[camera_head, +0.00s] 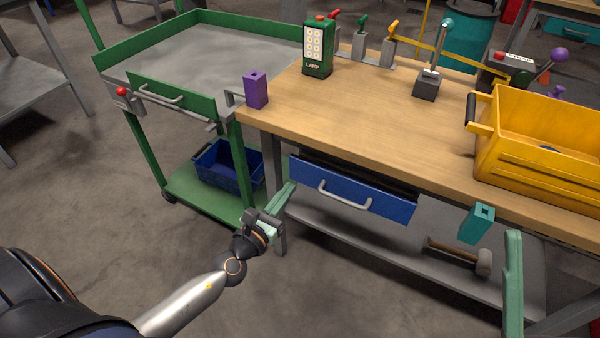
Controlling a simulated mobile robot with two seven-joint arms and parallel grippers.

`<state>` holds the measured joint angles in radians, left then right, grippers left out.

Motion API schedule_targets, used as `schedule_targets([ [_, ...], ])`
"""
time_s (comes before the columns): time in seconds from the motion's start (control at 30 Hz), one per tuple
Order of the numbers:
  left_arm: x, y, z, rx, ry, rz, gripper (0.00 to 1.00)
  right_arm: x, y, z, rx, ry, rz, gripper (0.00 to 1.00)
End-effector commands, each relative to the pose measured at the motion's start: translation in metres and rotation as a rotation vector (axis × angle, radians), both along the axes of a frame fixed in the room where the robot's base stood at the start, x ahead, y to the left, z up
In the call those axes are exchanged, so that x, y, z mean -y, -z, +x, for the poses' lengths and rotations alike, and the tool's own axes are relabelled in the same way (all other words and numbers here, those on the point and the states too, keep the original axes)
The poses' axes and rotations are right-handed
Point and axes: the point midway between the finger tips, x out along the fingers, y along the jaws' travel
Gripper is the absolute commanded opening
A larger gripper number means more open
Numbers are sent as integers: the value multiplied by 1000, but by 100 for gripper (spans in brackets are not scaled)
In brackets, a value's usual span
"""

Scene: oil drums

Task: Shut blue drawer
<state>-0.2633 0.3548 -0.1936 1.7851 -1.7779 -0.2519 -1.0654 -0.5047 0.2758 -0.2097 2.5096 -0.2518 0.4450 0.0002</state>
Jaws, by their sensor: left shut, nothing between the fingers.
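The blue drawer (375,199) hangs under the wooden workbench (360,105). It stands partly pulled out, with a dark opening showing above and behind its front. A light grey bar handle (340,200) is on its front. My left gripper (290,187) is shut and empty, with its pale green fingers close to the left end of the drawer front. I cannot tell whether they touch it. A pale green upright piece (513,285) at the lower right looks like a finger of my right gripper; its jaw state does not show.
A green cart (190,203) with a blue bin (228,168) stands left. A yellow crate (540,150), lamp box (318,50) and purple block (256,90) are on the bench.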

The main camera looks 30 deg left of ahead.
Motion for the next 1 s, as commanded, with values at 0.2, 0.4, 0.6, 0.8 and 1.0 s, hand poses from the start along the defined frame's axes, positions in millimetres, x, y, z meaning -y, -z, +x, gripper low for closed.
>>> schedule_targets([
  [0.2, 2, -1, 39, 3, -1, -2, 0, 0, 0, 0, 0, 1, -1, 100],
  [0.4, 2, 0, 60, 0, 0, -1, 0, 0, 1, 0, 0, 1, 1, 100],
  [0.6, 2, 0, 66, 0, 1, 0, 0, 0, 2, 0, -2, 0, 2, 100],
  [0.8, 2, 0, 66, -1, 1, 0, 0, 0, 2, 0, -2, -1, 2, 100],
  [1.0, 3, 0, 71, 0, 1, 0, 0, 0, 3, 0, -3, -1, 3, 100],
])
